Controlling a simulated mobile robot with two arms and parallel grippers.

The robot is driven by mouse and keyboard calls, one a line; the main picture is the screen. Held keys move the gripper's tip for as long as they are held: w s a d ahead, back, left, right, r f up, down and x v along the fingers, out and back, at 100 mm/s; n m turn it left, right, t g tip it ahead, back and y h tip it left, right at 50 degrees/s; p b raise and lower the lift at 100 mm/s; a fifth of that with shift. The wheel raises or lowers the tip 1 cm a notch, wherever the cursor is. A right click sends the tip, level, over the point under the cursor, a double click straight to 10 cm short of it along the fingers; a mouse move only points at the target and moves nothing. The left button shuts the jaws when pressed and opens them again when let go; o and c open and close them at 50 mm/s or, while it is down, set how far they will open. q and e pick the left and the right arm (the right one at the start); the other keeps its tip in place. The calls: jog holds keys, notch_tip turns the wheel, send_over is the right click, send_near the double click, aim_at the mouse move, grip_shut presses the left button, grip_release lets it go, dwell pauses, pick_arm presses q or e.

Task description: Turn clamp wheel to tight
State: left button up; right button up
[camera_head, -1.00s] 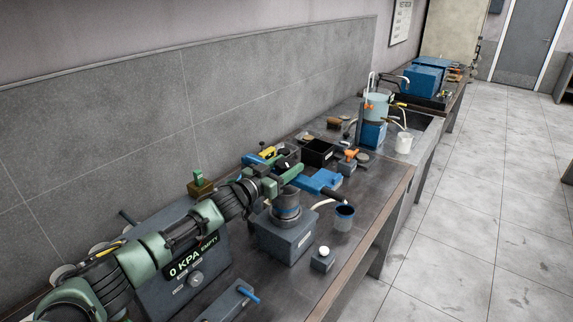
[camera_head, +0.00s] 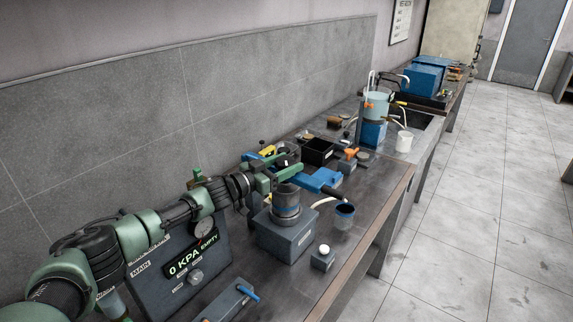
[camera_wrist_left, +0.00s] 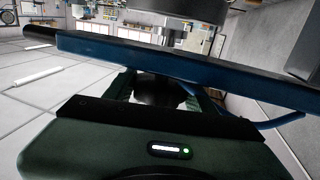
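My left gripper (camera_head: 280,173) reaches in from the left, over the bench beside a blue lever-like bar (camera_head: 318,181) with a dark end. In the left wrist view the blue bar (camera_wrist_left: 180,68) crosses in front of my gripper. My green fingers (camera_wrist_left: 162,92) stand apart there, with a dark rounded thing (camera_wrist_left: 158,88) between them. It may be the clamp wheel; the bar partly hides it, and I cannot tell whether the fingers touch it. My right gripper is not in view.
A grey box with a dark cylinder (camera_head: 286,202) stands close to my gripper. A blue-rimmed cup (camera_head: 344,214) and a small box with a white knob (camera_head: 323,257) are nearer the bench edge. A panel reading "0 KPA EMPTY" (camera_head: 192,257) stands below my arm. A black tray (camera_head: 319,152) is farther back.

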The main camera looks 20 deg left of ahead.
aim_at(286, 160)
pick_arm(q)
jog(key=o, duration=0.4)
jog(key=shift+a, duration=0.1)
jog(key=shift+r, duration=0.1)
jog(key=shift+r, duration=0.3)
notch_tip(286, 160, up, 19)
jog(key=shift+r+b, duration=0.15)
jog(key=shift+b, duration=0.6)
